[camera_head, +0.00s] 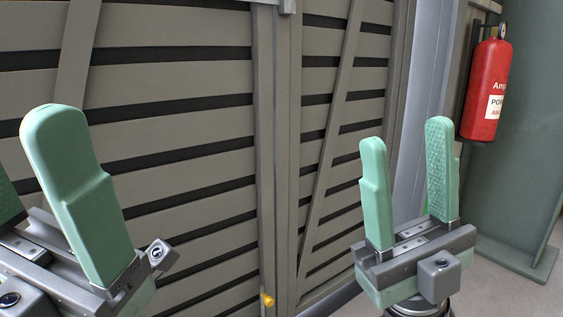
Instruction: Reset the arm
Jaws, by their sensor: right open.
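My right gripper (407,150) is at the right of the head view, with its two green fingers pointing up and a clear gap between them. It is open and empty, in front of the slatted door. My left gripper (24,150) is large and close at the left edge, with one green finger in full view and only a dark strip of the other. A gap shows between these fingers, and nothing is seen in it. The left gripper is partly cut off by the frame.
A slatted grey double door (180,140) fills the left and middle behind both grippers. A yellow knob (267,299) shows low by its middle post. A red fire extinguisher (486,90) hangs at the upper right, beside a green-grey panel (525,150). Bare floor (500,285) shows at lower right.

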